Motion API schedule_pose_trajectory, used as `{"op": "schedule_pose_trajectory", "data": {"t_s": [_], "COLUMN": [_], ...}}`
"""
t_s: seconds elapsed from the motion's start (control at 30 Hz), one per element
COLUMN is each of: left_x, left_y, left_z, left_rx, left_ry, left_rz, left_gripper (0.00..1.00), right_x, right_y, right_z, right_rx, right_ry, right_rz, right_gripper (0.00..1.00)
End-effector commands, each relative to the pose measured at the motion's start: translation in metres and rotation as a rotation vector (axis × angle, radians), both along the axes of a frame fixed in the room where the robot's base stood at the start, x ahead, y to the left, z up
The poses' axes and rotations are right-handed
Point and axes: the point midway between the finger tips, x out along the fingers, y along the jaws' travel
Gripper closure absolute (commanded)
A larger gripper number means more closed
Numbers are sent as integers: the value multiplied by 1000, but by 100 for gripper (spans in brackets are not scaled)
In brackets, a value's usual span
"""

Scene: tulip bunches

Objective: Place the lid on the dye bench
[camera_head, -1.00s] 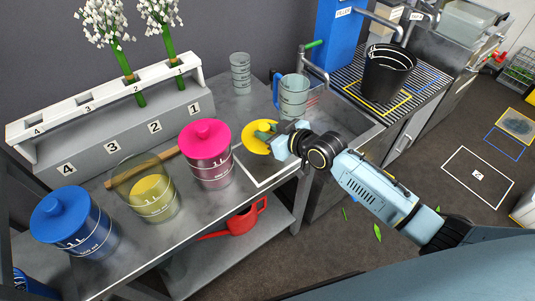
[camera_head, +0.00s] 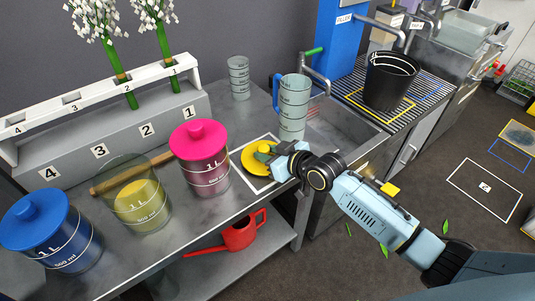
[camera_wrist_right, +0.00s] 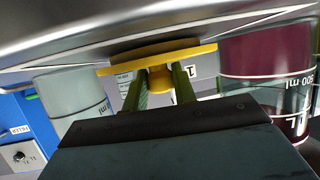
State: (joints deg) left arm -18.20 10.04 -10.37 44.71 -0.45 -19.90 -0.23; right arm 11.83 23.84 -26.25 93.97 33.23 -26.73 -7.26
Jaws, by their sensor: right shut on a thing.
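The yellow lid (camera_head: 252,163) is a flat round disc with a knob. It is inside the white outlined square (camera_head: 253,184) on the grey dye bench (camera_head: 205,209). My right gripper (camera_head: 268,152) is shut on the lid's knob. In the right wrist view the green fingers (camera_wrist_right: 160,85) pinch the knob, and the lid's disc (camera_wrist_right: 190,53) lies along the bench surface, with a dark shadow beside it. I cannot tell whether it fully touches. The open jar with yellow dye (camera_head: 141,206) stands to the left. My left gripper is out of view.
A pink lidded jar (camera_head: 203,165) stands close left of the square, and a blue lidded jar (camera_head: 50,235) is farther left. A measuring jug (camera_head: 292,106) stands behind, near the sink (camera_head: 345,130). A wooden stick (camera_head: 108,184) lies behind the yellow jar.

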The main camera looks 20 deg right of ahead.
Motion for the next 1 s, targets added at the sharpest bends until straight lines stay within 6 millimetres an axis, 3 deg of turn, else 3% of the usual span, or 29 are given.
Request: {"op": "schedule_pose_trajectory", "data": {"t_s": [0.17,0.2,0.37,0.73,1.0], "left_x": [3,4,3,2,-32], "left_y": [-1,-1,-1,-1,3], "left_z": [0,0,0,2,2], "left_rx": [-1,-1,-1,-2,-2], "left_ry": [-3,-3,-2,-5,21], "left_rz": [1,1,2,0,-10], "left_gripper": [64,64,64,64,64], "right_x": [0,0,0,0,-37], "right_y": [0,0,0,0,-21], "right_z": [-2,-3,-2,1,18], "right_rx": [0,0,0,0,-4], "right_ry": [-1,0,0,0,2], "right_rz": [0,0,0,0,0], "right_gripper": [96,71,51,51,51]}}
